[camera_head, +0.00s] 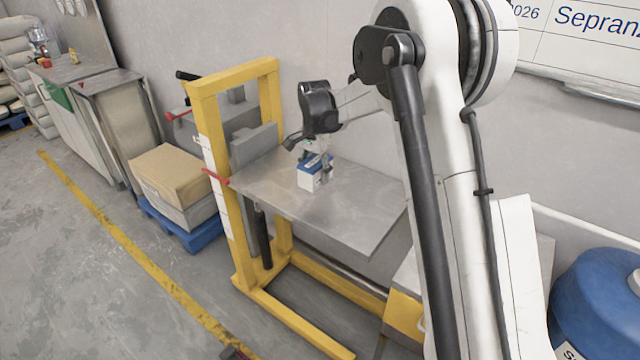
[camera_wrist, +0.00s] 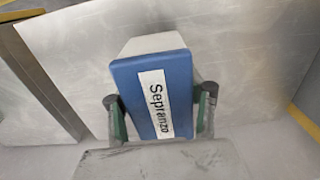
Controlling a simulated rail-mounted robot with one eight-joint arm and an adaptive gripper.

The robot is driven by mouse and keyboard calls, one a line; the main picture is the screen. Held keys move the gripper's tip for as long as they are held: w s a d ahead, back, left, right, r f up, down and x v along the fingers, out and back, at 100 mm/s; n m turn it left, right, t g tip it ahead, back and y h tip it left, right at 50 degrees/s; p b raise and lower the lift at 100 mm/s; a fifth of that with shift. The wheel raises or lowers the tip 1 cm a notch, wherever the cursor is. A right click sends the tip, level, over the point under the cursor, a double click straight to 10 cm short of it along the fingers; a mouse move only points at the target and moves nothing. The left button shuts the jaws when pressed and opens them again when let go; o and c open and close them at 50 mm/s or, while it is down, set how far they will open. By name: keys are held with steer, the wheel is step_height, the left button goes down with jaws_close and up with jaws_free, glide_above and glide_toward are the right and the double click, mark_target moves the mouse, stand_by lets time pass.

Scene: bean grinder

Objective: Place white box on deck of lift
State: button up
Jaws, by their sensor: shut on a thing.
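The white box (camera_head: 309,181) has a blue lid and sits at the lift's deck, in the middle of the head view. In the wrist view the box's blue lid (camera_wrist: 152,90) carries a white label reading "Sepranzo". My gripper (camera_head: 318,160) is above the box and shut on it; in the wrist view its fingers (camera_wrist: 160,118) flank the lid on both sides. The lift has a yellow frame and a flat grey metal deck (camera_head: 345,215). The box is over the deck and looks upright. I cannot tell for certain whether its base touches the deck.
The lift's yellow upright frame (camera_head: 208,140) stands left of the deck. A cardboard box (camera_head: 172,175) on a blue pallet (camera_head: 182,232) stands farther left. A blue drum (camera_head: 598,295) is at the lower right. The deck around the box is bare.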

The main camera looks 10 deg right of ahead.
mark_target(323, 191)
steer(key=w+d+f, duration=0.2)
steer(key=w+d, duration=0.1)
steer(key=shift+w+d+f, duration=0.1)
steer(key=shift+d+f, duration=0.05)
steer(key=shift+f, duration=2.25)
steer(key=shift+f+b, duration=0.2)
steer(key=shift+b, duration=0.2)
steer(key=o, duration=1.5)
steer(key=shift+r, duration=0.1)
